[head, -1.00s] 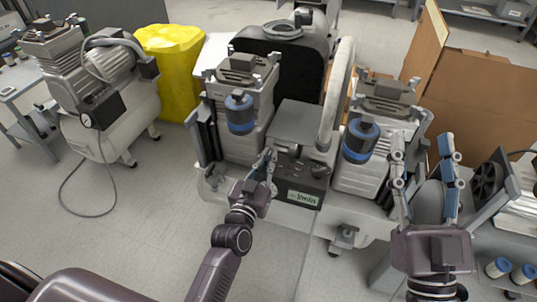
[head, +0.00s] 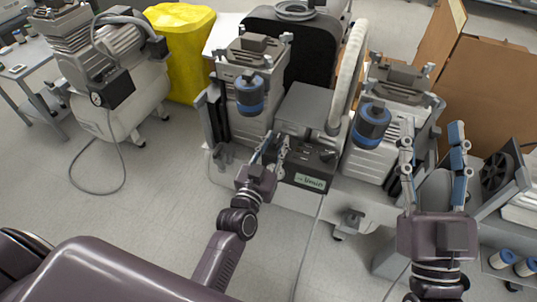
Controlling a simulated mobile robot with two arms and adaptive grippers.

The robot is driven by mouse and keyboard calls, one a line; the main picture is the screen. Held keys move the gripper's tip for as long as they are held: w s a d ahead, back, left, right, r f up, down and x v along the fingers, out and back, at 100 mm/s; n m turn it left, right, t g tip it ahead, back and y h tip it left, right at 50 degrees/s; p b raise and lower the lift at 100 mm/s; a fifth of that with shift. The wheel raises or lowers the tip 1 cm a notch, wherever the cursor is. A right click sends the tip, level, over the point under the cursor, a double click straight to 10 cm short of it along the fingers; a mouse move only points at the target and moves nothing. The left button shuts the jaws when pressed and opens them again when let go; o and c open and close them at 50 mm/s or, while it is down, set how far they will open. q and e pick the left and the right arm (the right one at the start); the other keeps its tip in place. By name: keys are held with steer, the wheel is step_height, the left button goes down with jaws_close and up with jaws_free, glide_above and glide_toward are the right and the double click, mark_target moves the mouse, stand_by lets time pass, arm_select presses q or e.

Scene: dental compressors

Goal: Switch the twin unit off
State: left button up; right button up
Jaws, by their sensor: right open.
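The twin unit stands ahead in the head view, with two grey ribbed motor heads, a left one (head: 246,95) and a right one (head: 384,125), each with a blue-banded filter. Between them sits a grey control box (head: 304,112) with a dark front panel (head: 312,155) and a "l/min" label (head: 312,181). My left gripper (head: 272,147) is at the left edge of that panel; its fingers hide part of it. I cannot tell whether they touch it, or whether they are apart. My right gripper (head: 431,142) is open and empty, fingers upward, in front of the unit's right side.
A single compressor (head: 112,85) with a gauge and looped cable stands at left, beside a yellow bag (head: 180,55). Cardboard (head: 487,85) stands behind right. A grey cart (head: 500,240) with blue-white rolls is at lower right.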

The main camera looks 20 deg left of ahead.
arm_select(q)
steer(key=s, duration=1.1)
steer(key=shift+a, duration=0.15)
